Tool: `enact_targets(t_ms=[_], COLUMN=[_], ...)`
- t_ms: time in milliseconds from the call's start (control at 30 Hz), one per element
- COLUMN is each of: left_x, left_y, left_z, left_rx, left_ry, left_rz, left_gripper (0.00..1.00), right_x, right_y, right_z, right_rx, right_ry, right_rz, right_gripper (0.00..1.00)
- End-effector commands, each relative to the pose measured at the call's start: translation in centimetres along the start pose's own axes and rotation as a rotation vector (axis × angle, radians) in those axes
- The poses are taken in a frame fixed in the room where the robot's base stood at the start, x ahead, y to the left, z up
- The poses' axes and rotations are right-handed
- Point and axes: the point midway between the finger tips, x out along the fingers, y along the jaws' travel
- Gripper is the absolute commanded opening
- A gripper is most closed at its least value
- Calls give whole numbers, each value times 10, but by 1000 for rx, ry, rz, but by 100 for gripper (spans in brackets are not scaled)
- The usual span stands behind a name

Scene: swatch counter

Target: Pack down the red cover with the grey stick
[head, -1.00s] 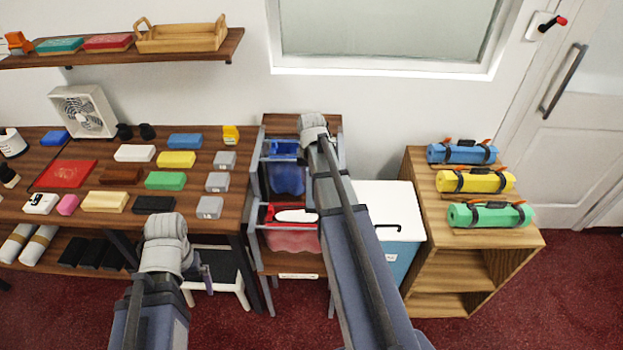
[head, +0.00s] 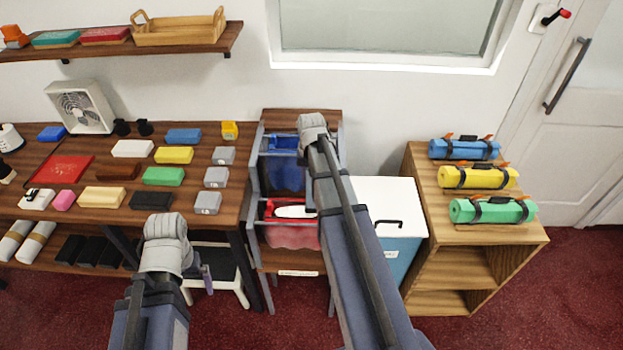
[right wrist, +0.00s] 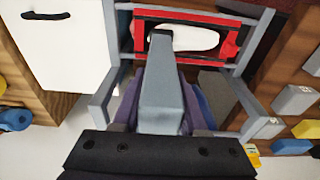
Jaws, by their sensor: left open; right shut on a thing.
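The red cover (head: 292,236) hangs in the lower front bay of a grey-framed stand, with a red rim and a white patch at its top. The grey stick (right wrist: 162,95) is held between the purple fingers of my right gripper (right wrist: 162,118) and points towards the red rim. In the head view my right arm hides that gripper. Whether the stick touches the cover I cannot tell. My left gripper (head: 207,281) is open and empty, low in front of the table.
A blue bag (head: 284,174) hangs behind the red cover in the same stand (head: 254,205). A white-lidded box (head: 385,205) stands close on the right, then a wooden shelf (head: 480,236) with rolled mats. A table (head: 225,130) with several coloured blocks is on the left.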

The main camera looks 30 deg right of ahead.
Motion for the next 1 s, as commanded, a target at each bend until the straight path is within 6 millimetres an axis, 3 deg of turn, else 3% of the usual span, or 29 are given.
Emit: enact_targets(t_ms=[1000], left_x=[45], left_y=[4], left_z=[-3], left_rx=[0], left_ry=[0], left_rz=[0], left_gripper=[100], right_x=[45], right_y=[0], right_z=[5], right_rx=[0], right_ry=[0], right_rz=[0], right_gripper=[0])
